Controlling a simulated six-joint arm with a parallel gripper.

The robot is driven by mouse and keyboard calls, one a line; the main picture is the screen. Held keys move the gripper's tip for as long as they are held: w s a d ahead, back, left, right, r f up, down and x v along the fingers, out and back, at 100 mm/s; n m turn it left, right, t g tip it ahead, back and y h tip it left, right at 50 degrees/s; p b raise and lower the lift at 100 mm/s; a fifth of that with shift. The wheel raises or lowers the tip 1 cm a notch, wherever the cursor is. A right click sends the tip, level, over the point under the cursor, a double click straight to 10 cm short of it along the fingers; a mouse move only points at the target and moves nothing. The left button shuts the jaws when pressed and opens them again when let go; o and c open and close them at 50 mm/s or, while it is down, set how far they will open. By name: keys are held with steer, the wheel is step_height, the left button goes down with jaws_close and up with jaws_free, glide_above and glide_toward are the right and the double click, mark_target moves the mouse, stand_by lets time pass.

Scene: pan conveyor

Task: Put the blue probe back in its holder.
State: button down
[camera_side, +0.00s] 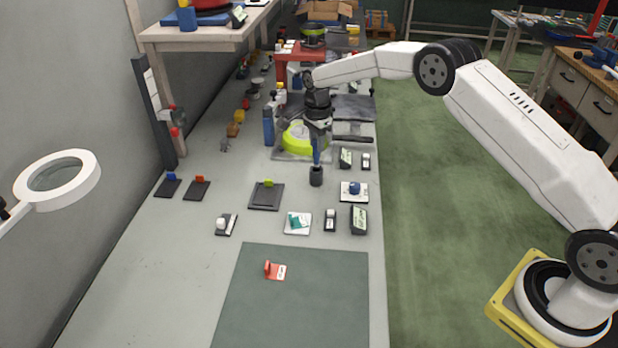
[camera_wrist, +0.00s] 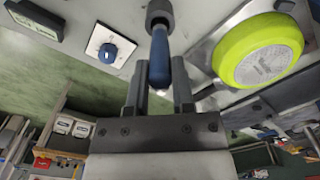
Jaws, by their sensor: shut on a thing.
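The blue probe (camera_side: 316,157) stands nearly upright below my gripper (camera_side: 317,136) in the side view. My gripper is shut on the probe. In the wrist view the blue probe (camera_wrist: 160,60) lies between the two fingers of my gripper (camera_wrist: 158,90). The dark cup-shaped holder (camera_side: 316,177) stands on the bench right under the probe. It also shows in the wrist view (camera_wrist: 160,9), at the far end of the probe. The probe's lower end meets the holder's mouth; I cannot tell how deep it sits inside.
A lime-green pan (camera_side: 297,139) is close behind the holder. A white plate with a blue knob (camera_side: 354,190) is to the right, and a dark pad with a green tab (camera_side: 266,195) to the left. A green mat (camera_side: 310,310) with a red clip lies in front.

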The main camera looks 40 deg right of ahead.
mark_target(317, 166)
steer(key=shift+f, duration=2.85)
stand_by(0.6)
steer(key=shift+c, duration=2)
jaws_free()
steer(key=shift+r, duration=0.1)
steer(key=shift+r, duration=3.8)
